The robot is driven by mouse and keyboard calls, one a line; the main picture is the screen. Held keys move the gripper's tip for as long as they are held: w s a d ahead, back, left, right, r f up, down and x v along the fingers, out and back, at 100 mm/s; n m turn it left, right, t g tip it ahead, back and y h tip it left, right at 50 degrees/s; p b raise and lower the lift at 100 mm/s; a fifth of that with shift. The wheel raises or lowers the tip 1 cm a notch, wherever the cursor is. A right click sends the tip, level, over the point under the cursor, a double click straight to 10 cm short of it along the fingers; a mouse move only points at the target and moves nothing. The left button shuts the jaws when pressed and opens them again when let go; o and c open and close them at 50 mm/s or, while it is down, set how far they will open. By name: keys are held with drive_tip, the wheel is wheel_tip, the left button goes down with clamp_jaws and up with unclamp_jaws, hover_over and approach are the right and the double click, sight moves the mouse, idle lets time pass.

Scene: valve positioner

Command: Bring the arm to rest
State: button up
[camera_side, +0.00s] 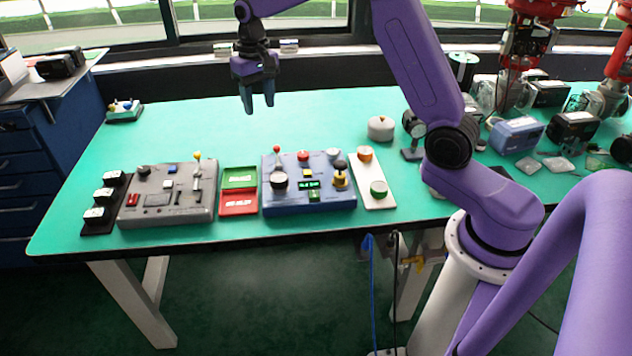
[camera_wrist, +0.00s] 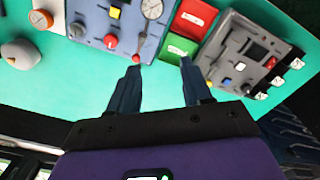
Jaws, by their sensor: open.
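My gripper (camera_side: 258,104) hangs high above the back part of the green table, fingers pointing down and parted, with nothing between them. In the wrist view my gripper (camera_wrist: 158,72) shows two dark blue fingers spread apart over bare table, with the panels beyond the tips. The blue control panel (camera_side: 309,184) stands near the table's front edge, with a red-tipped lever, a display, buttons and a yellow-and-black knob. The grey control panel (camera_side: 168,194) is to its left, with a yellow-tipped lever. Neither panel is touched by my gripper.
A green tray (camera_side: 239,178) and a red tray (camera_side: 238,203) lie between the panels. A white plate (camera_side: 374,179) with orange and green buttons is on the right, with a grey round knob (camera_side: 380,127) behind it. Gauges and boxes crowd the table's right end. The back left is mostly clear.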

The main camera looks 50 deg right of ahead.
drive_tip(key=s+a+r+n, duration=0.1)
drive_tip(key=s+a+n, duration=0.35)
drive_tip(key=s, duration=0.45)
drive_tip(key=s+a+r+n, duration=0.25)
drive_tip(key=s+a, duration=0.25)
drive_tip(key=s, duration=0.4)
drive_tip(key=s+d+f+n, duration=0.1)
drive_tip(key=s+n, duration=0.3)
drive_tip(key=s, duration=0.6)
drive_tip(key=s+d+f+n, duration=0.2)
drive_tip(key=s+d+n, duration=0.1)
drive_tip(key=s, duration=0.8)
drive_tip(key=shift+s+d+f+n, duration=0.15)
drive_tip(key=shift+d+f+n, duration=0.1)
drive_tip(key=shift+n, duration=0.35)
